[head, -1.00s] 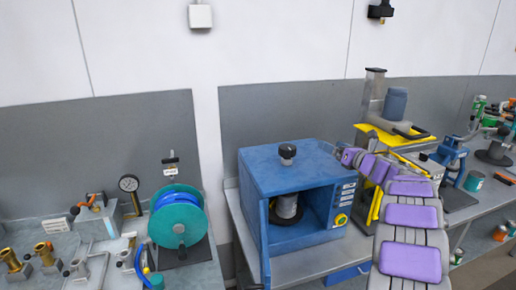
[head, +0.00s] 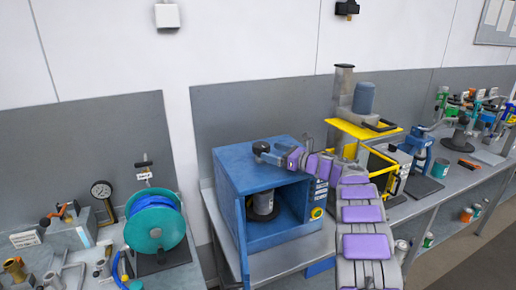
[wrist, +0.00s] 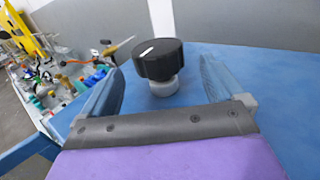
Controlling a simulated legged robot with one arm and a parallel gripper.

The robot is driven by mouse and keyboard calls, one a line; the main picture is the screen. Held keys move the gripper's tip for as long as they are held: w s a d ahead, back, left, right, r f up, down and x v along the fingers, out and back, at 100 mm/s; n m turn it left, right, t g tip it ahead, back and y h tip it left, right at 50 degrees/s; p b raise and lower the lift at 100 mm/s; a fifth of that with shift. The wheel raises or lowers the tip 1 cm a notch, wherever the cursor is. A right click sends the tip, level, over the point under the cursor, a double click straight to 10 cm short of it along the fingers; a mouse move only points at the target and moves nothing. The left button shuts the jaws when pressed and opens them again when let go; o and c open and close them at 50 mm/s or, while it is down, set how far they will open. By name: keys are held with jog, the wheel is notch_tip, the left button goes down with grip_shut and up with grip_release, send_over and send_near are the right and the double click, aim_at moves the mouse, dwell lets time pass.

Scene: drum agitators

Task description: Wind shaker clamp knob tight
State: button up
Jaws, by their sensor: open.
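The clamp knob (wrist: 158,60) is black and ribbed with a white mark, on a short grey stem on top of the blue shaker cabinet (head: 245,165). In the head view the knob (head: 261,147) stands on the cabinet's top, partly beside my gripper (head: 270,157). In the wrist view my gripper (wrist: 165,90) is open, with one finger to the left of the knob and one to the right. The knob sits between and slightly beyond the fingers, with visible gaps at both sides. A can (head: 263,203) stands inside the cabinet's open front, under the top.
A teal and blue hose reel (head: 156,230) and a pressure gauge (head: 101,190) are on the left bench. A yellow-framed machine (head: 365,130) stands right of the cabinet. The cabinet top around the knob is clear.

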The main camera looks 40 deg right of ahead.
aim_at(258, 148)
jog(key=x, duration=0.7)
jog(key=shift+w+a+p, duration=0.1)
jog(key=shift+w+p, duration=0.15)
jog(key=shift+p, duration=0.1)
jog(key=c, duration=1)
jog(key=shift+o, duration=0.2)
jog(key=shift+s+f+h+b, duration=0.15)
jog(key=shift+h+b, duration=0.15)
jog(key=shift+b, duration=0.65)
